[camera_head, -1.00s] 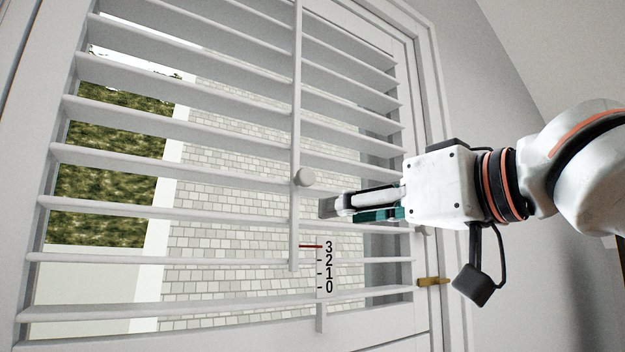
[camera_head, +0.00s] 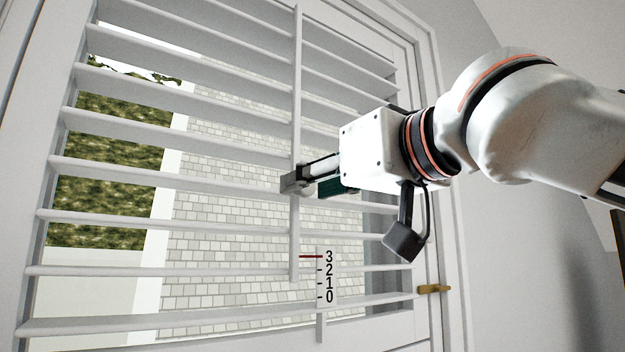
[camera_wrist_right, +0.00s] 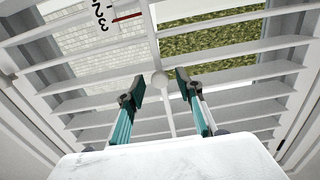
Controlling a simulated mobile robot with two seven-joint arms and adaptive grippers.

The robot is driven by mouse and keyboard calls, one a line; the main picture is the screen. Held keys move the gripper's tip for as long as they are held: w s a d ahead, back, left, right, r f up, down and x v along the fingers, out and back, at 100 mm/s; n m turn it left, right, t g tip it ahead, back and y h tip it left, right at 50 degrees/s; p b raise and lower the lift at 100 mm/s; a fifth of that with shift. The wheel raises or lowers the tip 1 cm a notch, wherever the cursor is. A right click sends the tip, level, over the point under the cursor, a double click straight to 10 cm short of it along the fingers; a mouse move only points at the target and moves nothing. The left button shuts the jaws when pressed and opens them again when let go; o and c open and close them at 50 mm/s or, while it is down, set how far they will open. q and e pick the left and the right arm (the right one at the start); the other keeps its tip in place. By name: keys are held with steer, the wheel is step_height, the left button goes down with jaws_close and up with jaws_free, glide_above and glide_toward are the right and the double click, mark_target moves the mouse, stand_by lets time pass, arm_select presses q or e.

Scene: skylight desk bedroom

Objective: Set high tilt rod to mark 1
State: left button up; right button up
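The white tilt rod (camera_head: 296,235) runs upright down the middle of the louvred shutter. It also shows in the right wrist view (camera_wrist_right: 155,45). Its red pointer line (camera_head: 311,257) is level with mark 3 on the white scale (camera_head: 321,310), which is printed 3, 2, 1, 0 downwards. My left gripper is not in view.
Tilted white slats (camera_head: 110,218) lie on both sides of the rod, close behind my right gripper. A brass latch (camera_head: 433,289) sits on the frame at the right. A brick wall and greenery show through the slats.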

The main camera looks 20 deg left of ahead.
mark_target(297, 217)
steer(key=shift+w+a, duration=0.15)
steer(key=shift+w, duration=0.05)
steer(key=shift+c, duration=0.4)
jaws_close()
steer(key=shift+f+b, duration=1.4)
steer(key=shift+f, duration=0.8)
steer(key=shift+r, duration=0.1)
steer(key=shift+s, duration=0.1)
steer(key=shift+o, duration=0.4)
jaws_free()
steer(key=shift+r, duration=0.1)
